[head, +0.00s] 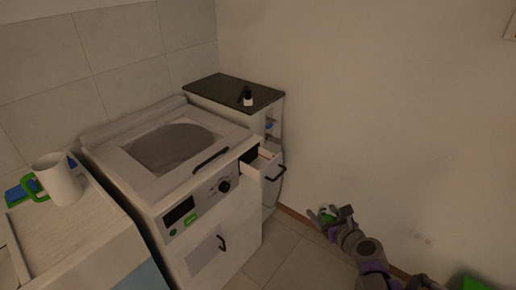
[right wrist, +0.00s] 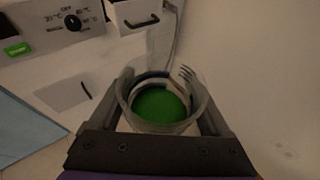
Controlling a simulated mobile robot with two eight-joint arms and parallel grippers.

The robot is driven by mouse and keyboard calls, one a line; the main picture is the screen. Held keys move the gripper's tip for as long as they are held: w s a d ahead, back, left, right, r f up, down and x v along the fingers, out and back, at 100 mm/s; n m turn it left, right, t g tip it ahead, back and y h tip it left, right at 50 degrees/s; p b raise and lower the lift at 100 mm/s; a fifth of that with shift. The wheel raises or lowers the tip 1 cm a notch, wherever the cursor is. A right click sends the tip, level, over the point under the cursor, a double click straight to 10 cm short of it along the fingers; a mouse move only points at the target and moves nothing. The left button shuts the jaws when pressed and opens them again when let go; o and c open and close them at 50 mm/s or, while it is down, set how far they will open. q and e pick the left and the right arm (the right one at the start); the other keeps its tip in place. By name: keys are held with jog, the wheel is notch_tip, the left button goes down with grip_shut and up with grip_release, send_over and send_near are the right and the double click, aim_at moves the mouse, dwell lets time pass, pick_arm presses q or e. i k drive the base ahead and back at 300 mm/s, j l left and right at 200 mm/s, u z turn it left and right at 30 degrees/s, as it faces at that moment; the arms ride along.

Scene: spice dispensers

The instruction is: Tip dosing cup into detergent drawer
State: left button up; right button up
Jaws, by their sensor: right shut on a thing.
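A clear dosing cup with green contents (right wrist: 160,106) is between the jaws of my right gripper (head: 331,214), which is shut on it. The cup appears upright in the right wrist view, and its green also shows small in the head view. The detergent drawer (head: 266,164) is pulled out at the top right of the washing machine (head: 215,215). The drawer's front and dark handle (right wrist: 137,16) are at the top of the right wrist view, beyond the cup. In the head view the gripper is to the right of and below the drawer, well apart from it. My left gripper is out of view.
A dark-topped cabinet (head: 222,86) with a small black-and-white bottle (head: 248,97) stands behind the machine. A fork-like object (right wrist: 187,76) shows by the cup. The wall bounds the right; floor in front is clear.

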aim_at(268, 164)
jog(key=i+j, duration=0.1)
jog(key=i, duration=0.4)
jog(key=i+j, duration=0.1)
jog(key=i, duration=0.4)
